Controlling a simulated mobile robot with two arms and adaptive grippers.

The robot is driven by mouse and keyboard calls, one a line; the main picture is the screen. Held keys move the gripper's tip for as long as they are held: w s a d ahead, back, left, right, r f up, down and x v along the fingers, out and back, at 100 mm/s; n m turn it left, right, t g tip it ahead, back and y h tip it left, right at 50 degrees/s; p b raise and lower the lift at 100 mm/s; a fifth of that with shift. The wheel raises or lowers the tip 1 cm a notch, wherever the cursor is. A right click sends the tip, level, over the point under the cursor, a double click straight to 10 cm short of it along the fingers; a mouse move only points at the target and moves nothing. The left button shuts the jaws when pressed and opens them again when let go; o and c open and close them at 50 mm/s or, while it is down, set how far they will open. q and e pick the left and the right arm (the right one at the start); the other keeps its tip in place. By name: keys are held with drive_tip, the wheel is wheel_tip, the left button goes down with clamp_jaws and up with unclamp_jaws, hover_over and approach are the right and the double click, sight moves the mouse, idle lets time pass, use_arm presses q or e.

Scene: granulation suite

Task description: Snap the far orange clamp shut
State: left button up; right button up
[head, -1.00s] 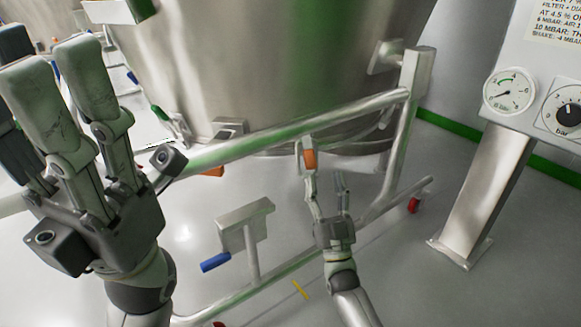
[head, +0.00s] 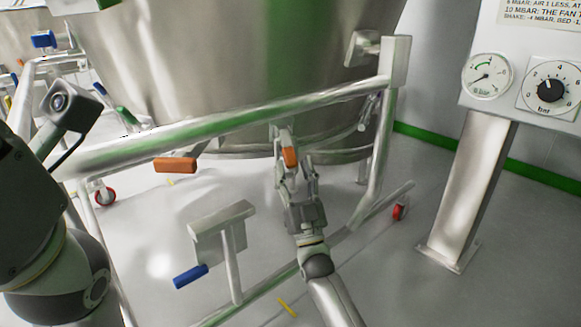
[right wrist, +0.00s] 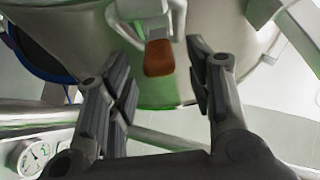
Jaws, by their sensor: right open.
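The orange clamp (head: 290,157) at the bottom rim of the steel vessel has its handle hanging down, just beyond the frame's rail. My right gripper (head: 296,172) is open just below it, with its fingers either side of the handle. A second orange clamp handle (head: 175,165) sticks out further left. My left gripper's body (head: 35,215) is at the left edge, its fingers out of view.
A steel rail (head: 230,120) crosses in front of the vessel (head: 240,60). A bracket with a blue-handled pedal (head: 190,276) stands at lower middle. A gauge panel (head: 535,75) on a post is at right. A red caster (head: 400,212) sits near the right gripper.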

sight(287, 149)
drive_tip(key=shift+b+x, duration=0.5)
drive_tip(key=shift+x, duration=1.1)
drive_tip(key=shift+y, duration=0.3)
clamp_jaws()
